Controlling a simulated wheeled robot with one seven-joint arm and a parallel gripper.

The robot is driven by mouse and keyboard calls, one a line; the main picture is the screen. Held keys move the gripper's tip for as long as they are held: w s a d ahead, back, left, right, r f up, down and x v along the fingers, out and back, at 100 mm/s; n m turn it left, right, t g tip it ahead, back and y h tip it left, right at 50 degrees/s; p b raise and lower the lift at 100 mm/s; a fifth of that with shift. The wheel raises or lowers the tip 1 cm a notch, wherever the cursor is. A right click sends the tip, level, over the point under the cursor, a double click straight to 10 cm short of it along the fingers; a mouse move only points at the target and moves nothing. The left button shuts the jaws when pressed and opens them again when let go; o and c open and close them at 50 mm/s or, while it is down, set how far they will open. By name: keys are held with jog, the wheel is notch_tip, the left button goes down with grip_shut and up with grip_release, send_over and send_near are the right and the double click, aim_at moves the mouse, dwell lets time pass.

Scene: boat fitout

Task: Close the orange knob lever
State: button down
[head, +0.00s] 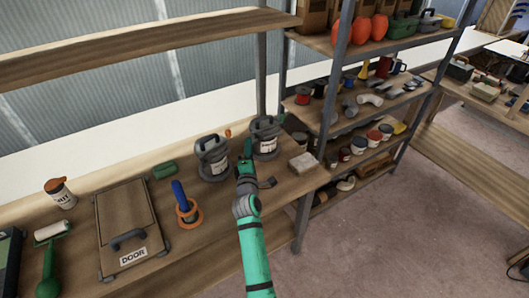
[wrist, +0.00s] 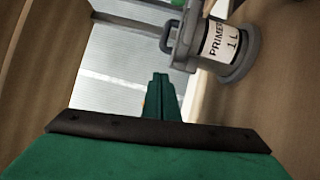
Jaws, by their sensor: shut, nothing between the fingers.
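A small orange knob (head: 228,133) shows at the back of the bench, just behind and between two grey cans. Its lever and hinge are too small to make out. In the wrist view a sliver of orange (wrist: 143,101) peeks out just left of my fingers; most of it is hidden. My gripper (head: 247,146) reaches between the two cans, to the right of the knob and apart from it in the head view. In the wrist view its fingers (wrist: 160,82) are together, with nothing held.
The left grey can (head: 212,160) and right grey can (head: 265,142) flank my gripper closely. A can labelled PRIMER 1 L (wrist: 218,42) is near my fingers. A pale block (head: 303,163) lies at right, a DOOR panel (head: 128,218) at left. A metal shelf post (head: 261,55) rises behind.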

jog(key=s+d, duration=0.2)
jog(key=d, duration=0.5)
jog(key=shift+s+f, duration=0.2)
jog(key=shift+f, duration=0.15)
